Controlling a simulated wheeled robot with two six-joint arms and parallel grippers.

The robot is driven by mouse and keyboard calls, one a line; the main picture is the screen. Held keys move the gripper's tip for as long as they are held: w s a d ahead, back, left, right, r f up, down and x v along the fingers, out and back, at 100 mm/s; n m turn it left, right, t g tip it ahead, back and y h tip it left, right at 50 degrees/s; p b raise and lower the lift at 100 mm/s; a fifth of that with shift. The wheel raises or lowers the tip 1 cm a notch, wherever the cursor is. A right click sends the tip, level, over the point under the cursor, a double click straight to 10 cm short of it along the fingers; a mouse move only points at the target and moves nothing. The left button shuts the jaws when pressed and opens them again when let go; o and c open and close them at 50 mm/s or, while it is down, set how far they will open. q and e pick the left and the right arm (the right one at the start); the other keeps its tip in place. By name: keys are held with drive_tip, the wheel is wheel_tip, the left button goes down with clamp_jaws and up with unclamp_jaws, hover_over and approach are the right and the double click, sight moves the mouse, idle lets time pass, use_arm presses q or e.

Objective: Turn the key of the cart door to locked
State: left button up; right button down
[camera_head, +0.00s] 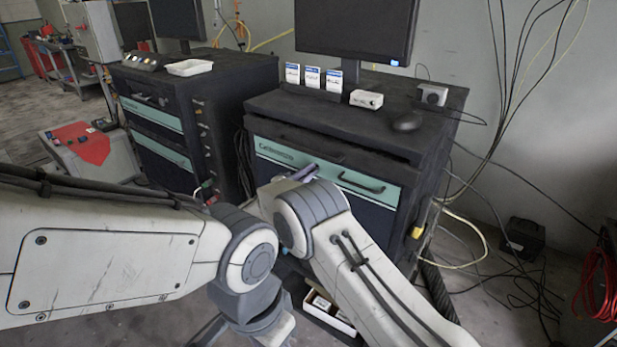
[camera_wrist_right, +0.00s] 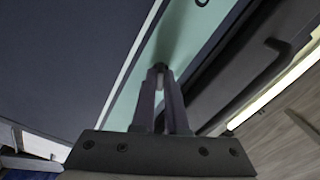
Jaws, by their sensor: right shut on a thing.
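The dark cart (camera_head: 425,180) stands right of centre in the head view, with a teal strip (camera_head: 390,194) across its front and a dark handle (camera_head: 362,183). My right gripper (camera_head: 303,172) is at the strip, left of the handle. In the right wrist view, my right gripper (camera_wrist_right: 160,72) reaches the teal strip (camera_wrist_right: 190,42) with its fingers close together. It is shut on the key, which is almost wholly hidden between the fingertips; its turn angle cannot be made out. My left arm crosses the lower left, and its gripper is out of view.
A second dark cart (camera_head: 215,90) stands to the left. Cables (camera_head: 505,100) hang at the right.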

drive_tip(key=n, duration=1.2)
drive_tip(key=shift+a+f+n+p, duration=0.1)
drive_tip(key=shift+a+n+p, duration=0.05)
drive_tip(key=shift+n+p, duration=0.25)
idle(0.3)
drive_tip(key=c, duration=0.9)
unclamp_jaws()
drive_tip(key=shift+c, duration=0.2)
